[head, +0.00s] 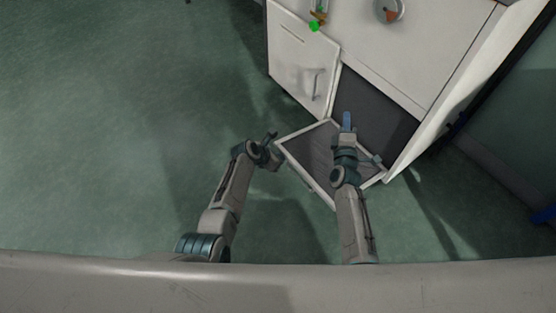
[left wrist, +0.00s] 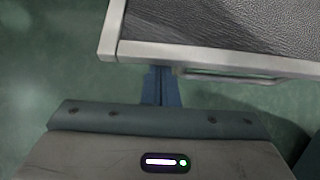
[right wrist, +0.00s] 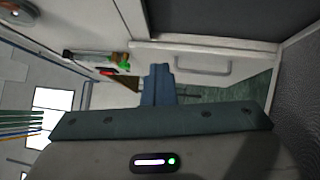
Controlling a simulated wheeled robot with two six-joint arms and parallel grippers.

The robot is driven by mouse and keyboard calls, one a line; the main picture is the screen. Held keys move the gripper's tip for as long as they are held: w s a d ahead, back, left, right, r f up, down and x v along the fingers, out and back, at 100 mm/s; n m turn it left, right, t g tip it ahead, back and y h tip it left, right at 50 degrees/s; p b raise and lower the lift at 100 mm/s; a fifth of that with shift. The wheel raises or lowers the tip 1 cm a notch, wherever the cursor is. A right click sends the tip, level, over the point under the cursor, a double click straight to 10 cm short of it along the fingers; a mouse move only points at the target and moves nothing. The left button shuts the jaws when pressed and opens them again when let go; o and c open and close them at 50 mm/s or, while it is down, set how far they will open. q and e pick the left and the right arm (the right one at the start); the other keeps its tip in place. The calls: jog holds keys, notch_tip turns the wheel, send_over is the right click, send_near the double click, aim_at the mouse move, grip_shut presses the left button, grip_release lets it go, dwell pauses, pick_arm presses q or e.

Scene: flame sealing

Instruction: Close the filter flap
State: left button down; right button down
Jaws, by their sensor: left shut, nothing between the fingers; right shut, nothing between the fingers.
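The filter flap (head: 308,150), a pale frame around a dark mesh panel, hangs open at the cabinet's dark opening (head: 375,105) in the head view. My left gripper (head: 271,136) is shut and empty beside the flap's left corner. In the left wrist view its fingertips (left wrist: 161,72) sit at the flap's rim (left wrist: 200,54), near a bar-like handle (left wrist: 245,79); I cannot tell whether they touch. My right gripper (head: 347,119) is shut and empty, above the flap and before the opening. Its arm hides part of the flap. The flap's mesh also shows in the right wrist view (right wrist: 298,85).
The white cabinet (head: 300,58) has a closed front with a handle (head: 317,84) left of the opening. Small items (head: 318,14) and a round metal dish (head: 389,10) are on its top. A side wall (head: 440,110) stands right. The green floor at left is clear.

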jog(key=c, duration=1.5)
grip_release()
jog(key=shift+c, duration=0.2)
